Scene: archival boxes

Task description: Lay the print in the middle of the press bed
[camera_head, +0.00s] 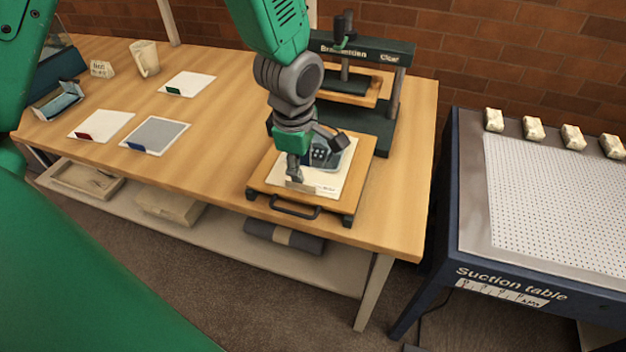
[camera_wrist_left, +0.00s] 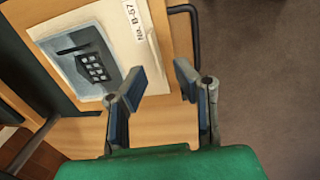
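The print (camera_head: 325,182), a pale sheet with a dark building picture, lies flat on the wooden press bed (camera_head: 264,175). In the left wrist view the print (camera_wrist_left: 60,40) shows its picture and a label reading "No. B-57", with the bed's wood (camera_wrist_left: 182,45) beside it. My left gripper (camera_head: 314,160) hangs above the print and hides part of it. In the left wrist view its two fingers (camera_wrist_left: 162,80) stand apart with nothing gripped, close to one edge of the print. I cannot tell whether a finger touches the sheet. My right gripper is not in view.
The dark press frame (camera_head: 395,95) stands behind the bed, and a black handle (camera_head: 295,210) sticks out in front. A suction table (camera_head: 465,200) with several weights stands right.

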